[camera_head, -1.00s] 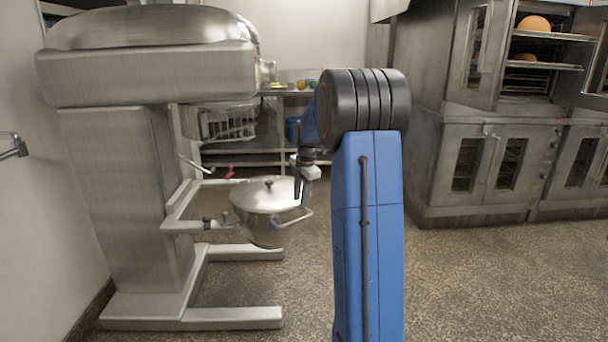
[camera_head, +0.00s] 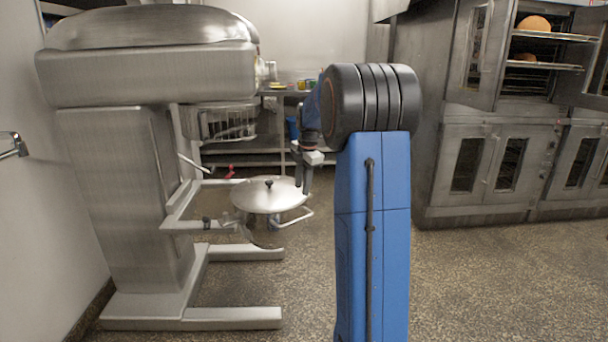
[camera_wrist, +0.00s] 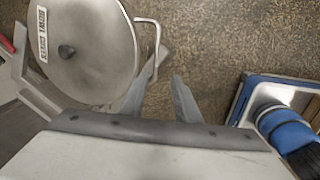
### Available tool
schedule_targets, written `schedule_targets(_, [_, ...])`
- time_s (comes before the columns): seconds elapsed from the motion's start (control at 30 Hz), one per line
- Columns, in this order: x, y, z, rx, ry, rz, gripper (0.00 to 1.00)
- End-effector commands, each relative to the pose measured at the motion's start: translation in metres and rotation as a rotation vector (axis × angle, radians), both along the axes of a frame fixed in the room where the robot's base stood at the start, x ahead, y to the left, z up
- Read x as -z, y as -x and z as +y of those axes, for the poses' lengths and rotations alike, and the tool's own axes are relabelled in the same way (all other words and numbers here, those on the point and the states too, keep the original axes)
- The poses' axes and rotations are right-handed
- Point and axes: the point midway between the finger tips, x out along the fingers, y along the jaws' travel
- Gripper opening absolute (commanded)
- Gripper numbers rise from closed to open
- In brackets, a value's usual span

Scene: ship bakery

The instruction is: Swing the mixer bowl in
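The large steel mixer (camera_head: 150,75) stands at the left. Its lidded steel bowl (camera_head: 268,198) sits at the bowl frame (camera_head: 190,215), low and out in front of the wire guard (camera_head: 228,124). A bent bar handle (camera_head: 298,218) sticks out from the bowl's right side. In the wrist view the round lid (camera_wrist: 90,55) with its dark knob is at upper left, and the handle (camera_wrist: 155,30) is beside it. My gripper (camera_wrist: 170,68) is open, its fingers apart, with the left finger close to the handle; contact cannot be told. My gripper (camera_head: 304,182) is partly hidden in the head view.
Steel ovens (camera_head: 500,160) stand at the right, with bread on upper trays. A steel table (camera_head: 280,92) with small items is at the back. The speckled floor (camera_head: 480,280) is clear at right. A wall is close at left.

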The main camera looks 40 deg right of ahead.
Motion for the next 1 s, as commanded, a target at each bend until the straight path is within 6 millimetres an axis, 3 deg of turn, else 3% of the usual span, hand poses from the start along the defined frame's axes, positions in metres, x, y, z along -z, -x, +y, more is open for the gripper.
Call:
schedule_targets(0.7, [-0.04, 0.008, 0.0, 0.0, 0.001, -0.001, 0.29])
schedule_targets(1.0, [-0.045, 0.009, 0.0, 0.0, 0.0, 0.0, 0.29])
